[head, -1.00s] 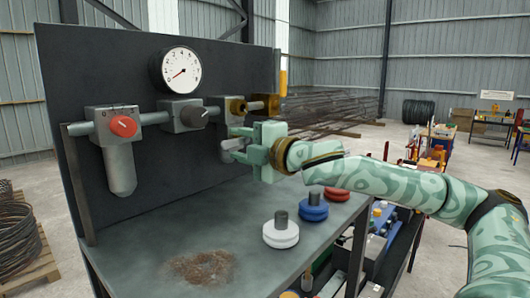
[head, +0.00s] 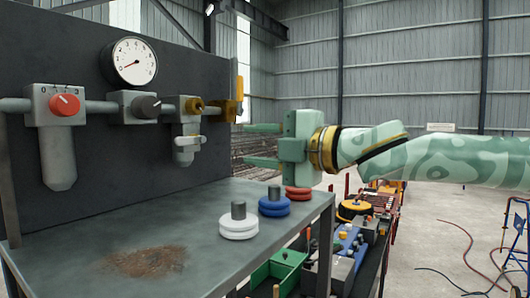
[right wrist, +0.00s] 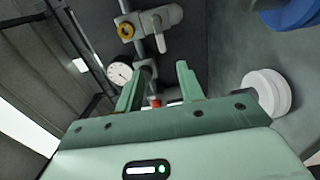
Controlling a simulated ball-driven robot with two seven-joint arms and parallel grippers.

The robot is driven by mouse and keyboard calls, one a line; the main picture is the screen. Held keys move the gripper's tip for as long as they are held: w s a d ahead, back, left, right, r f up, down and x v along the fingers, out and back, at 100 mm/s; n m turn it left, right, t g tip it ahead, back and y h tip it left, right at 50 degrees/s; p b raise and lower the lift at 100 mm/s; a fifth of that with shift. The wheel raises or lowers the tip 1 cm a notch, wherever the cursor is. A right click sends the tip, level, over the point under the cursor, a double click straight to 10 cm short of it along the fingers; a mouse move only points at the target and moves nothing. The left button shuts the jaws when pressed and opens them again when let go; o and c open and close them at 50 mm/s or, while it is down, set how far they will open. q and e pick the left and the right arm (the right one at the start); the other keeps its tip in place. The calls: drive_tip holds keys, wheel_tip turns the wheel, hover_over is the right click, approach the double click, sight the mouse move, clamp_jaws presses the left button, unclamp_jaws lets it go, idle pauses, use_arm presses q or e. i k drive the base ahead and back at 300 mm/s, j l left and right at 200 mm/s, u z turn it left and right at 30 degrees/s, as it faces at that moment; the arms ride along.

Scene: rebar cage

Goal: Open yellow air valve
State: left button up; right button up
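On the dark panel, a yellow handle (head: 240,92) stands upright at the right end of the grey pipe. A round yellow knob (head: 195,105) sits left of it on a grey block, above a grey fitting with a pale lever (head: 187,142). The knob also shows in the right wrist view (right wrist: 127,31), with the lever (right wrist: 165,15) beside it. My right gripper (head: 262,145) is open and empty, right of the yellow handle and lower, fingers pointing left. Its two spread fingers show in the right wrist view (right wrist: 158,86). My left gripper is not in view.
Along the pipe are a red knob (head: 65,105), a dark knob (head: 148,107) and a round gauge (head: 134,62). A tool cart is at the right.

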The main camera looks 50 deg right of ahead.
sight(240, 80)
drive_tip(key=k+l, duration=0.15)
drive_tip(key=k, duration=0.85)
